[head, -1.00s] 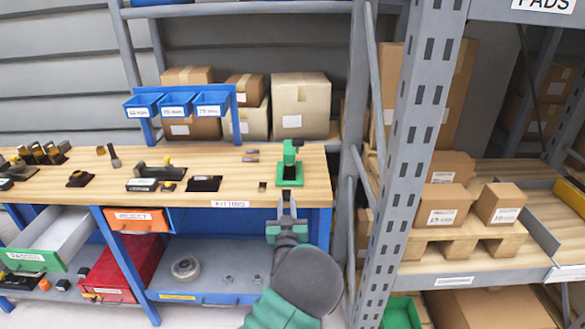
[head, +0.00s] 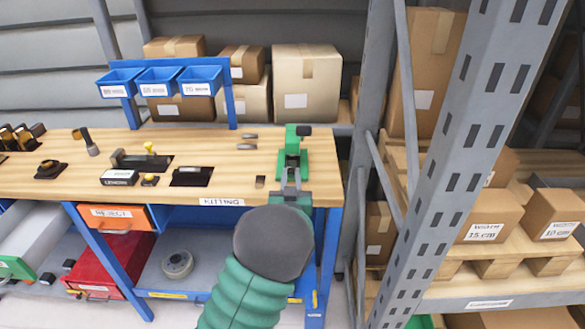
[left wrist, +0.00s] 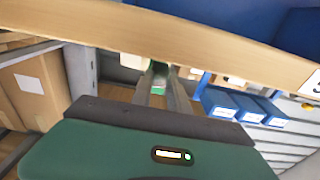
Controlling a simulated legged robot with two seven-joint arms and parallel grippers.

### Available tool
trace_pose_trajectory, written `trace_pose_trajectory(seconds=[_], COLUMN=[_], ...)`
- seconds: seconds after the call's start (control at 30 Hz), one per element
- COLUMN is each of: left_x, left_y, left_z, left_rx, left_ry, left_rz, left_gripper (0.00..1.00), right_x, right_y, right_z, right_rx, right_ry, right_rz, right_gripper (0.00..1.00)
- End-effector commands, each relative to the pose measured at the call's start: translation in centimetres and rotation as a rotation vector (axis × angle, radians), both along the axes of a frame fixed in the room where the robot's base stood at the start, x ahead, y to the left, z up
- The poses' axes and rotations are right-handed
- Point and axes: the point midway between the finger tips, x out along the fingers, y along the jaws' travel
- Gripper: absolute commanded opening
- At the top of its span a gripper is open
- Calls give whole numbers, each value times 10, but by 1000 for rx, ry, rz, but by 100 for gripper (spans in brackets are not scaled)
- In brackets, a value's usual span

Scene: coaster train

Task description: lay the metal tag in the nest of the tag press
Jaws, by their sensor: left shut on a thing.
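The green tag press (head: 292,160) stands at the right end of the wooden bench, with a dark knob on top. My left gripper (head: 291,186) is at the bench's front edge, just in front of the press base. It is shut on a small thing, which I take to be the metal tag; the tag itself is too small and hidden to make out. In the left wrist view my two fingers (left wrist: 165,93) point toward the bench edge, with a bit of green beyond. The nest is hidden or too small to see. My right gripper is not in view.
The bench (head: 225,180) holds a black fixture (head: 192,177), small metal pieces (head: 248,142) and a small brown piece (head: 260,182) left of my gripper. Blue bins (head: 158,82) stand behind. A grey rack post (head: 470,140) rises on the right.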

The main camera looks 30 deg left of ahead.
Motion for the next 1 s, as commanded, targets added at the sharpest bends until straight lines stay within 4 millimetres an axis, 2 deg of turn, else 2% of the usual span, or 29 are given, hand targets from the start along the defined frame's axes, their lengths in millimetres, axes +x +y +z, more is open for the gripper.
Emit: trace_pose_trajectory(seconds=[0.3,1.0], left_x=[41,39], left_y=[21,22], left_z=[2,-14], left_rx=[5,1], left_ry=[-2,1], left_rz=[-2,-1], left_gripper=[0,0], right_x=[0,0], right_y=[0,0], right_z=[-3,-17], right_rx=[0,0], right_ry=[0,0], right_rz=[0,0], right_gripper=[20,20])
